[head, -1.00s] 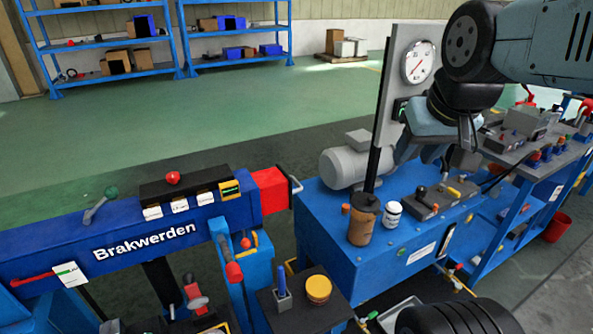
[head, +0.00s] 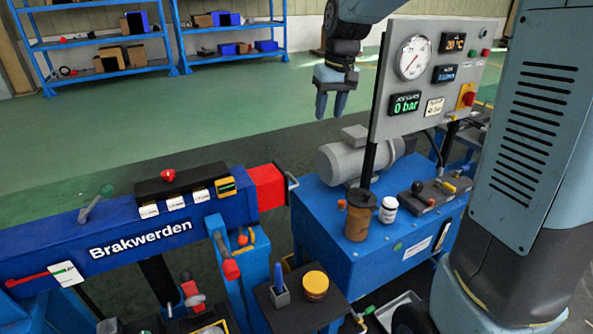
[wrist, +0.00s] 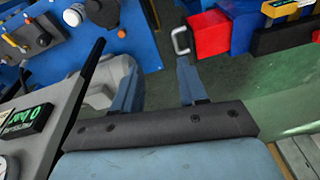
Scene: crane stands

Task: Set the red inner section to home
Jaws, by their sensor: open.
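The red inner section (head: 268,187) shows as a short red block at the right end of the blue boom (head: 130,235) marked "Brakwerden". A metal loop handle (head: 292,182) is on its outer end. In the wrist view the red section (wrist: 209,34) and its handle (wrist: 181,40) lie beyond the fingertips, above the right finger. My gripper (head: 332,105) is open and empty, pointing down, behind and left of the gauge panel, above and right of the red section. Both fingers of my gripper (wrist: 157,75) show apart in the wrist view.
The gauge panel (head: 425,75) stands close to the right of my gripper, on a blue pump unit (head: 330,215) with a grey motor (head: 350,155). Green floor behind the boom is clear.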

